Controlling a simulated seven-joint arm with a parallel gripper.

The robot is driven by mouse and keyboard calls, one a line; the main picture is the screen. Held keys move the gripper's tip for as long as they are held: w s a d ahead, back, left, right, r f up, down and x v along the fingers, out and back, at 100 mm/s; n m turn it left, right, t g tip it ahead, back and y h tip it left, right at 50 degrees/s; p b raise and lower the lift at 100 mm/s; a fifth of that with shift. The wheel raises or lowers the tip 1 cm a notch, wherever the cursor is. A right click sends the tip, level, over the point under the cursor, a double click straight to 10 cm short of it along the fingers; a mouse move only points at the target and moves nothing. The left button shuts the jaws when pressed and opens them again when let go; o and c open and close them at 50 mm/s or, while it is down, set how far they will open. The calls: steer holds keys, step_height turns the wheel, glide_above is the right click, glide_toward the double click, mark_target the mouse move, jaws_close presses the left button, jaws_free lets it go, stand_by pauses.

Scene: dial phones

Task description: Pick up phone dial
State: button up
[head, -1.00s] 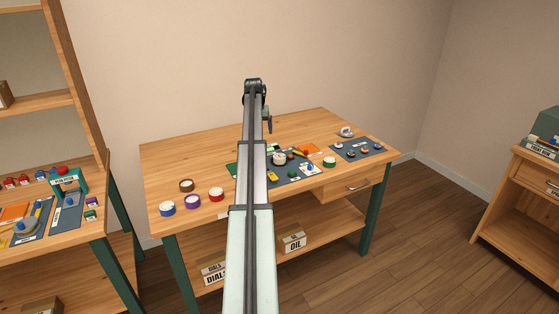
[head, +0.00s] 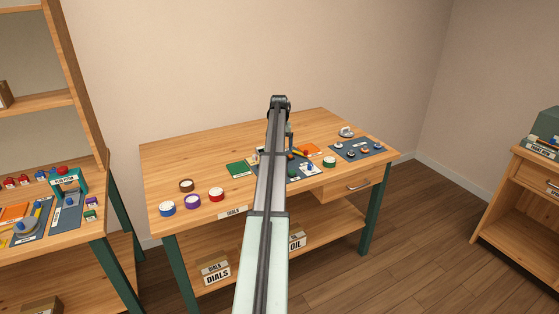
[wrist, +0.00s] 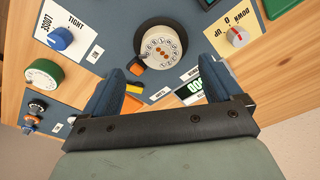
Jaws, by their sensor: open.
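A phone dial (wrist: 162,46), with a cream face ringed by letters and a dark rim, lies on the blue-grey mat (wrist: 112,18) at the top middle of the wrist view. My gripper (wrist: 161,72) is open and empty, its two blue fingers spread apart. In the picture the dial lies just beyond and between the fingertips; I cannot tell the height gap. In the head view my gripper (head: 290,138) hangs over the table, and my arm hides the dial.
Orange pieces lie close to the dial. The table's back left (head: 200,150) is clear.

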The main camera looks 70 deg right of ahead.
steer(key=shift+w+d+f, duration=0.1)
steer(key=shift+d+f, duration=0.1)
steer(key=shift+f, duration=1.25)
steer(key=shift+w+d+f, duration=0.1)
steer(key=shift+d+f, duration=0.05)
steer(key=shift+f, duration=1.3)
steer(key=shift+c, duration=0.3)
